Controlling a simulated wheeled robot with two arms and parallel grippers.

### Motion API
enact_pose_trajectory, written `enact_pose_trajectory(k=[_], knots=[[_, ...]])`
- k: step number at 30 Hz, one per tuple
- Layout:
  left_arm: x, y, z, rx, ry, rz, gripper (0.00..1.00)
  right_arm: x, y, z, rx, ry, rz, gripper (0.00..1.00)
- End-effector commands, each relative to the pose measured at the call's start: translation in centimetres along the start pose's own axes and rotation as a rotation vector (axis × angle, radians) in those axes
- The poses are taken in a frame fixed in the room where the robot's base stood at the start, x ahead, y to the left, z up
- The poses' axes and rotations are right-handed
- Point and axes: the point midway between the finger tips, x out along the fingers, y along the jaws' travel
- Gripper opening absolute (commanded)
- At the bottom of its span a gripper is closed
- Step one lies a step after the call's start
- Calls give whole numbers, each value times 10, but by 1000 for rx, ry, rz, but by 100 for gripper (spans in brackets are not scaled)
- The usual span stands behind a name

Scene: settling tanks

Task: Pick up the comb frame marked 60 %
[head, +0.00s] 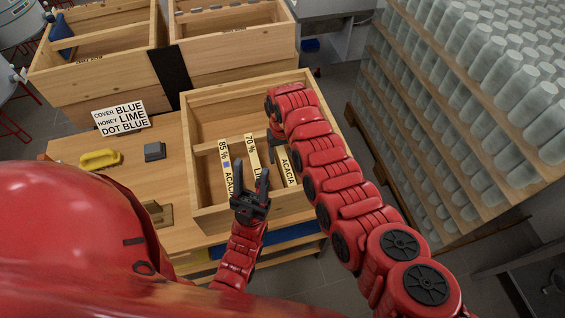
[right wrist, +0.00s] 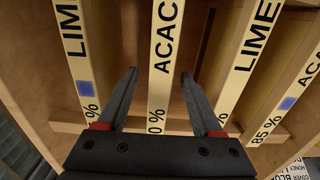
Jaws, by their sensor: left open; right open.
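Comb frames with pale labelled top bars hang in an open wooden box (head: 200,215). In the head view I read 85 % ACACIA with a blue dot (head: 226,165), 70 % LIME (head: 252,152) and a partly covered ACACIA bar (head: 289,167). No 60 % is readable. In the right wrist view, my open right gripper (right wrist: 160,75) straddles an ACACIA bar (right wrist: 162,60) ending in "0 %", its first digit hidden. To its left is a LIME bar with a blue dot (right wrist: 74,40), its number hidden by the finger. My left gripper (head: 250,172) is open and empty over the box's near side.
A sign (head: 121,117) reads cover blue, honey lime, dot blue. A yellow object (head: 100,158) and a grey block (head: 154,151) lie on the bench left of the box. More wooden boxes (head: 235,55) stand behind. Shelves of jars (head: 460,90) fill the right.

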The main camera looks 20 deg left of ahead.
Motion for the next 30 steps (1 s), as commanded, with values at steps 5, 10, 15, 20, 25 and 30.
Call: enact_pose_trajectory(k=[5,10,15,20,25,30], knots=[[0,0,0,0,0,0,50,2,0,0,0,1,0,68],[0,0,0,0,0,0,50,2,0,0,0,1,0,53],[0,0,0,0,0,0,50,2,0,0,1,0,0,22],[0,0,0,0,0,0,50,2,0,0,1,0,0,0],[0,0,0,0,0,0,50,2,0,0,1,-1,0,0],[0,0,0,0,0,0,50,2,0,0,1,-1,0,0]])
